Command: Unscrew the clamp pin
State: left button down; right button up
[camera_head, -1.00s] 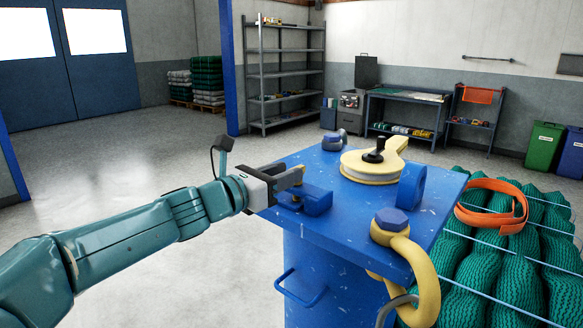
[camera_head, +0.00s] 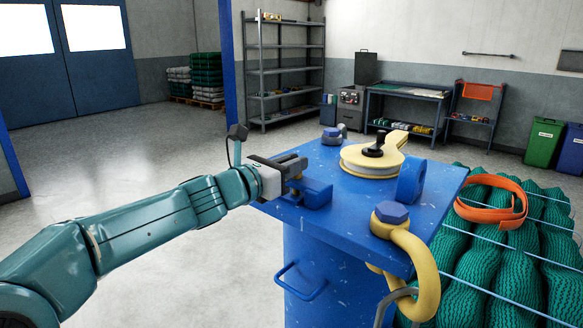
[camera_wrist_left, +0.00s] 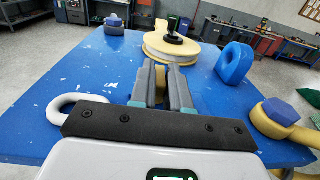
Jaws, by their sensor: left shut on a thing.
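My left gripper (camera_head: 299,166) reaches in from the left over the near left edge of the blue table top (camera_head: 345,233). Its fingers are shut on the clamp pin, which they mostly hide. A blue clamp block (camera_head: 318,195) sits on the table edge just below and beside the fingers. In the left wrist view the grey fingers (camera_wrist_left: 164,84) are close together with a narrow yellowish strip between them, and the clamp block is hidden there. My right gripper is in neither view.
A yellow pulley block (camera_head: 372,162) with a black knob lies behind the gripper. A blue eye (camera_head: 411,180) and a yellow shackle (camera_head: 418,262) with a blue bolt head stand to the right. Green netting (camera_head: 500,255) with an orange strap lies beyond the table.

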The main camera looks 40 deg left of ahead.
pick_arm(q)
jog(key=n+y+b, duration=0.1)
jog(key=y+b, duration=0.1)
jog(key=b, duration=0.2)
jog(key=n+y+b, duration=0.2)
jog(key=y+b, duration=0.1)
jog(key=b, duration=0.1)
jog(key=d+n+y+b, duration=0.1)
jog(key=n+y+b, duration=0.1)
jog(key=b, duration=0.2)
jog(key=shift+w+f+g+y, duration=0.1)
jog(key=shift+f+g+y, duration=0.2)
jog(key=shift+f+y, duration=0.1)
jog(key=shift+r+n+g+y+b, duration=0.15)
jog(key=shift+n+g+y+b, duration=0.2)
jog(key=shift+y, duration=0.25)
jog(key=shift+d+r+n+g+y, duration=0.15)
jog(key=shift+n+g+y, duration=0.4)
jog(key=shift+n+y, duration=0.55)
jog(key=shift+w+r+n+g+y, duration=0.1)
jog(key=shift+n+g+y, duration=1.2)
jog(key=shift+y, duration=0.6)
jog(key=c, duration=1.2)
grip_release()
jog(key=b+v, duration=0.1)
jog(key=v, duration=1.5)
jog(key=shift+d+b, duration=0.2)
jog(key=shift+b, duration=0.1)
